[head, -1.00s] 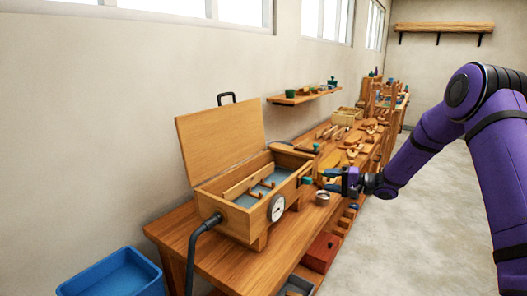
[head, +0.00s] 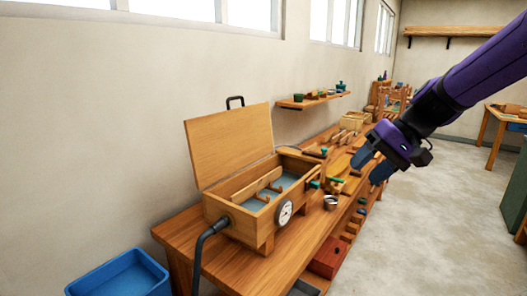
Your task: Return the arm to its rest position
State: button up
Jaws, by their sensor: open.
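My gripper (head: 372,166) hangs from my purple arm at the right of the head view. Its blue fingers are spread apart with nothing between them. It is in the air over the front edge of the long wooden bench (head: 240,270), apart from the things on it. An open wooden box (head: 240,209) with a dial gauge (head: 285,212) stands on the near end of the bench, to the left of my gripper. Its lid (head: 230,147) is raised.
A small metal cup (head: 330,203) stands on the bench right of the box. Wooden pieces lie farther back. A blue bin (head: 120,276) is on the floor at lower left. A wall shelf (head: 312,101) is above the bench. The floor (head: 430,230) at right is clear.

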jog(key=s+d+r+t+h, duration=0.1)
jog(key=s+d+t+h, duration=0.1)
jog(key=s, duration=0.8)
jog(key=s+d+r+t+h, duration=0.2)
jog(key=s+d+h, duration=0.3)
jog(key=s, duration=0.6)
jog(key=shift+d, duration=0.7)
jog(key=shift+c, duration=0.2)
